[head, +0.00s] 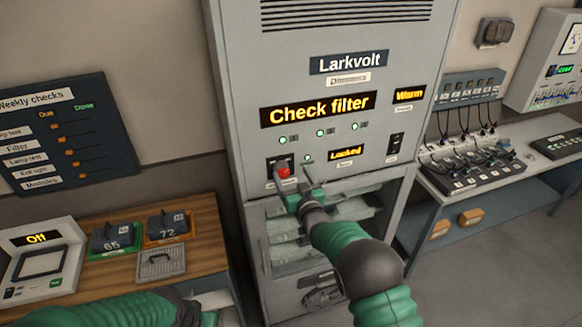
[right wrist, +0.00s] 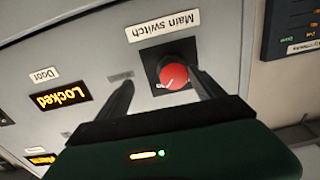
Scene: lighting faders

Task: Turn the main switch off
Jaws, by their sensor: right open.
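The main switch is a round red knob (head: 283,171) on a dark square plate, low on the front of the grey Larkvolt cabinet (head: 235,100). In the right wrist view the knob (right wrist: 173,76) has a white pointer mark and sits by its "Main switch" label (right wrist: 163,26), seen upside down. My right gripper (head: 297,177) is open at the cabinet front. In the right wrist view its two fingers (right wrist: 161,80) stand either side of the knob, with nothing gripped. Whether they touch it I cannot tell. Only part of my left arm shows at the lower left; its gripper is out of view.
The cabinet displays (head: 318,109) read "Check filter", "Warm" and "Locked". Below, an opening holds shelves (head: 290,247). A wooden bench (head: 206,262) with a device reading "Off" (head: 42,262) stands left. A grey table (head: 465,185) with cabled gear stands right.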

